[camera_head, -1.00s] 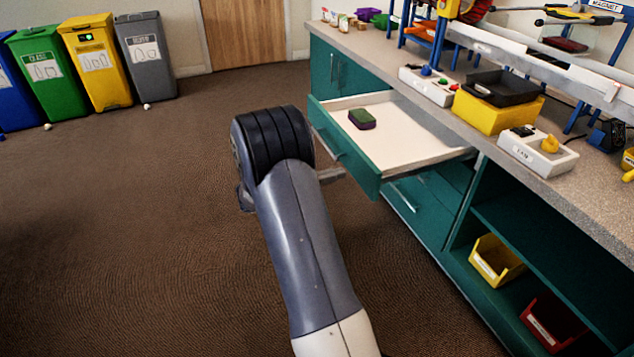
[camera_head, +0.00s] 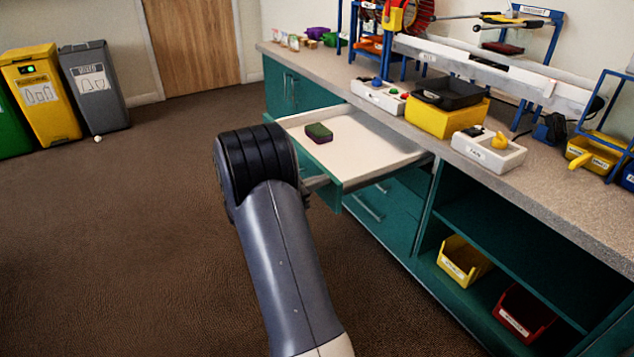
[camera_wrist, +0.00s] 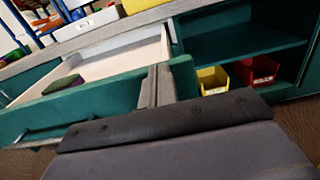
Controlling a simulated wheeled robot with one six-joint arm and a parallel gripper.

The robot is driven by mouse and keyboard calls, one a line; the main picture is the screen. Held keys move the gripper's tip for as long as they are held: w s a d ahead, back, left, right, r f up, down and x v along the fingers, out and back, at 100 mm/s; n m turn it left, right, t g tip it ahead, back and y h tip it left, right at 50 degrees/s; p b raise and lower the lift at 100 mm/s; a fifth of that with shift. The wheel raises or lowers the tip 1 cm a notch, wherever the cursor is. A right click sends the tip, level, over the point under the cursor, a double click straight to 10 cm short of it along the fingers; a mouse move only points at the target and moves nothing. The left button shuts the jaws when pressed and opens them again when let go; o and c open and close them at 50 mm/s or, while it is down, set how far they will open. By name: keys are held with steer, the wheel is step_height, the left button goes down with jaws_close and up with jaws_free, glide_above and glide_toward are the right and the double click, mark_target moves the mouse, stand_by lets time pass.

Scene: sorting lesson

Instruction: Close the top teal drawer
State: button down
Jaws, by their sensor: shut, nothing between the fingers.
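The top teal drawer (camera_head: 378,150) stands open, pulled out from the counter, with a pale interior. Its teal front also shows in the wrist view (camera_wrist: 85,106). A green and purple block (camera_head: 318,132) lies inside the drawer; it shows in the wrist view too (camera_wrist: 62,84). My gripper (camera_head: 318,183) is shut and empty at the drawer front, partly hidden by my arm in the head view. In the wrist view the fingers (camera_wrist: 156,86) overlap the front near its right end. Whether they touch it I cannot tell.
Below, a closed teal drawer (camera_head: 385,212) and open shelves with a yellow bin (camera_head: 463,261) and a red bin (camera_head: 523,313). The counter (camera_head: 560,195) above holds a yellow box (camera_head: 447,117) and other equipment.

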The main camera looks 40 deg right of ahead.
steer(key=p+x, duration=0.2)
steer(key=x, duration=2.5)
steer(key=shift+s+d+p, duration=0.25)
steer(key=shift+p, duration=0.1)
